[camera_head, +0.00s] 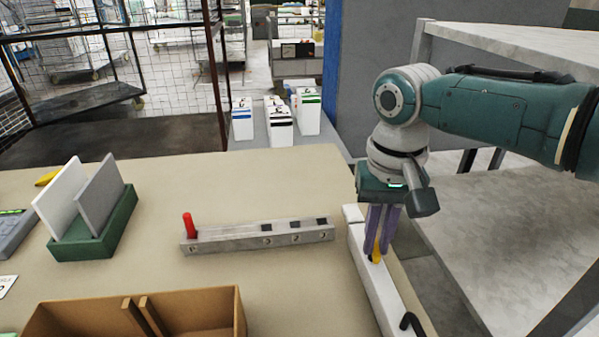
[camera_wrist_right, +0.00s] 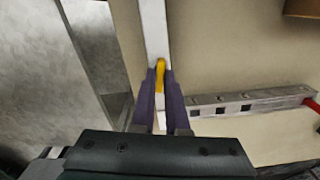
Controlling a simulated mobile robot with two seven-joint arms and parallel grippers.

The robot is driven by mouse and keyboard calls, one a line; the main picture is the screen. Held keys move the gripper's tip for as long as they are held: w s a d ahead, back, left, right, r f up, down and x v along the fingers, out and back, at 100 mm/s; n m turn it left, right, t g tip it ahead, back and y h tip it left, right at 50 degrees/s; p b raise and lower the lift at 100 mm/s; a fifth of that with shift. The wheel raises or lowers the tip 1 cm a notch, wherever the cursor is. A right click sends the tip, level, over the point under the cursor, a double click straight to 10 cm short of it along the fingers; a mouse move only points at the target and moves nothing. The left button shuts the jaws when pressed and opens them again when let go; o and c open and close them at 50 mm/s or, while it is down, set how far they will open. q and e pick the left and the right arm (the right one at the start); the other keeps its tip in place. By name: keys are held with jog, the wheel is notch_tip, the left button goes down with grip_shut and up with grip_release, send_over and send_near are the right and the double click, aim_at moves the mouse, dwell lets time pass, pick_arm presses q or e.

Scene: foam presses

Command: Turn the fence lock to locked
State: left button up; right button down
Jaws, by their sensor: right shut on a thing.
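A long white rail (camera_head: 378,285) runs along the right edge of the table, with a small yellow lever (camera_head: 376,255) on it that looks like the fence lock. My right gripper (camera_head: 375,250) points down over the rail, its purple fingers shut on the yellow lever. In the right wrist view the yellow lever (camera_wrist_right: 160,72) sits between the fingertips (camera_wrist_right: 161,82) and lies roughly along the white rail (camera_wrist_right: 154,30). The fingers hide part of the lever, and I cannot read any lock marking. My left gripper is out of view.
A grey metal bar (camera_head: 285,237) with a red handle (camera_head: 189,225) lies left of the rail. A green holder (camera_head: 95,240) with upright panels and a brown divided box (camera_head: 205,310) stand further left. A black hook (camera_head: 412,323) is at the rail's near end.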

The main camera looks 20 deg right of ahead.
jog(key=m+p, duration=0.2)
jog(key=m, duration=0.1)
jog(key=shift+r+m, duration=0.15)
jog(key=shift+m, duration=0.15)
jog(key=m+p, duration=0.1)
jog(key=m, duration=0.2)
jog(key=shift+m, duration=0.3)
jog(key=m+p, duration=0.1)
jog(key=m, duration=0.3)
jog(key=shift+m, duration=2.1)
jog(key=c, duration=0.9)
grip_release()
jog(key=shift+p, duration=0.3)
